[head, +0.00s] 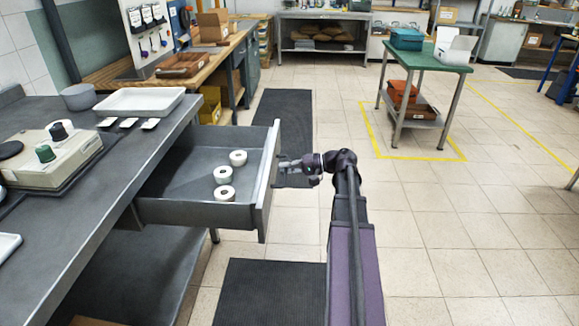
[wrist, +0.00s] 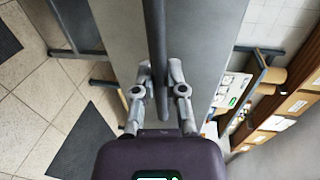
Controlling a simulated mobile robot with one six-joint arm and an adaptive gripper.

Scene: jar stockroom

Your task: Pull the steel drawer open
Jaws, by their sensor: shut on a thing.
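The steel drawer (head: 190,211) stands pulled out from under the grey counter at the left in the head view. Several white rolls lie inside it, such as the nearest roll (head: 224,193). My gripper (head: 281,172) is at the outer face of the drawer front, on its right side. In the wrist view my gripper (wrist: 160,92) has its two fingers on either side of a dark bar handle (wrist: 157,45), shut on it. The drawer front (wrist: 205,40) fills the middle of that view. In the head view the handle is mostly hidden by the fingers.
A green table (head: 430,58) stands at the back right inside yellow floor lines. Dark mats (head: 270,290) lie on the floor. The tiled floor at the right is clear.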

